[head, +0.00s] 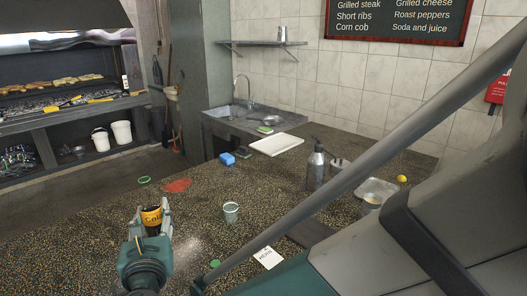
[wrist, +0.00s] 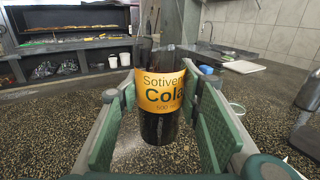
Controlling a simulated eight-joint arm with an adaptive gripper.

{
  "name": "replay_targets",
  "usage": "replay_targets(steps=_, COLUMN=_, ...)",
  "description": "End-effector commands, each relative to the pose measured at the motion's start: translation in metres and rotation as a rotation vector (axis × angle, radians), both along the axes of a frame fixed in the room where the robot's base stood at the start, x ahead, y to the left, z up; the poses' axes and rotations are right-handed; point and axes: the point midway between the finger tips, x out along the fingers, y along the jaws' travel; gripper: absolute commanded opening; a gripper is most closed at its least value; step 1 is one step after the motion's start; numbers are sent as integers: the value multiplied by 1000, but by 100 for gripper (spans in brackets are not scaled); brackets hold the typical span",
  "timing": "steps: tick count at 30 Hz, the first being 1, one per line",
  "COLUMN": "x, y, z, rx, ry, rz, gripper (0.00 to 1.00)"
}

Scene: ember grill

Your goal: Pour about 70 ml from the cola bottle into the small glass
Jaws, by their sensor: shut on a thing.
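The cola bottle (wrist: 160,95), dark with an orange label, stands between the fingers of my gripper (head: 153,219), which is shut on it. The bottle also shows in the head view (head: 152,217), upright, with its lower part hidden by my gripper. Whether its base touches the counter cannot be told. The small glass (head: 231,212) stands upright on the counter, to the right of the bottle and apart from it. Part of a glass rim (wrist: 237,108) shows behind my right finger in the wrist view.
The speckled counter (head: 120,225) is clear between bottle and glass. A green lid (head: 144,180), a red patch (head: 178,185) and a blue sponge (head: 227,159) lie behind.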

Motion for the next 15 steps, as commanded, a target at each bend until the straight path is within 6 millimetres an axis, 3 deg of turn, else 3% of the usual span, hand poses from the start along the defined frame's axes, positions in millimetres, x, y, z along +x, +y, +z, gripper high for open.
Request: replay_targets(steps=15, x=55, y=3, z=3, rx=0, ry=0, rz=82, gripper=18)
